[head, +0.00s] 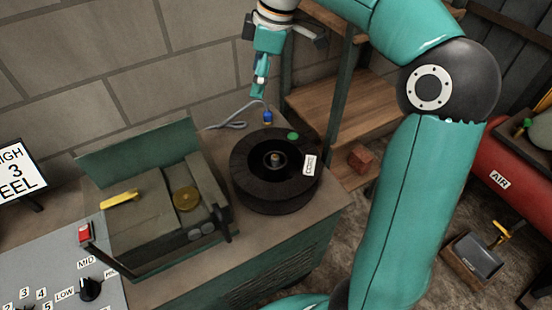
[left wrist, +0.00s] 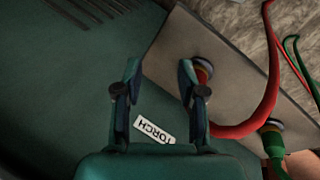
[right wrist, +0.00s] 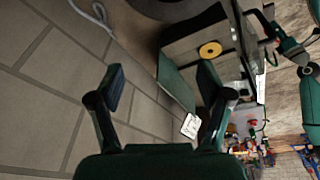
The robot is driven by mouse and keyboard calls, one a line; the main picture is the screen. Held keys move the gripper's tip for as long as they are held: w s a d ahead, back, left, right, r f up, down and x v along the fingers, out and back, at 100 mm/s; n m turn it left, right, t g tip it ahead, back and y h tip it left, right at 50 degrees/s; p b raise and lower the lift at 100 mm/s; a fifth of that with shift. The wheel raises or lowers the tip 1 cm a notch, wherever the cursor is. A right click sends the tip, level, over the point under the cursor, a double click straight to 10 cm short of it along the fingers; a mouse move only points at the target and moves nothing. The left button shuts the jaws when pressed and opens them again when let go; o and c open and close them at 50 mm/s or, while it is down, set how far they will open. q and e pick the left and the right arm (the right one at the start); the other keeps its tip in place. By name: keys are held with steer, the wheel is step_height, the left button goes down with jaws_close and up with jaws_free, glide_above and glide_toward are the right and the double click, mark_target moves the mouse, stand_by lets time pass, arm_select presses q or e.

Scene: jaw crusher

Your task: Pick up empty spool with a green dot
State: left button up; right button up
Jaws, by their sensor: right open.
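A black round spool (head: 258,188) lies flat on the bench top in the head view. A green dot (head: 293,136) is on its upper face, and a small white label (head: 309,166) is beside its hub. In the right wrist view a dark round edge (right wrist: 165,6), probably the spool, is cut off at the top. My right gripper (head: 261,82) is above and behind the spool, apart from it. Its fingers (right wrist: 160,78) are spread and empty. My left gripper (left wrist: 157,80) shows only in the left wrist view, with spread, empty fingers over a green surface labelled TORCH.
An open green machine box (head: 150,205) stands left of the spool. A grey cable with a blue end (head: 267,117) lies behind it. The brick wall (head: 130,60) is close behind. Red and green hoses (left wrist: 262,100) are near my left gripper.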

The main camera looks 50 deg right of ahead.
steer(key=w+d+f+n+t+y, duration=0.1)
steer(key=w+d+f+t, duration=0.1)
steer(key=d+f, duration=0.25)
steer(key=m+p, duration=0.2)
steer(key=m, duration=0.1)
glide_toward(283, 134)
steer(key=shift+g, duration=0.4)
steer(key=x, duration=0.3)
steer(key=p+x, duration=0.1)
steer(key=x, duration=0.1)
steer(key=shift+w, duration=0.35)
steer(key=p+x, duration=0.2)
steer(key=x, duration=0.2)
steer(key=shift+w+a+f, duration=0.15)
steer(key=shift+w+f, duration=0.05)
steer(key=shift+f, duration=0.35)
jaws_close()
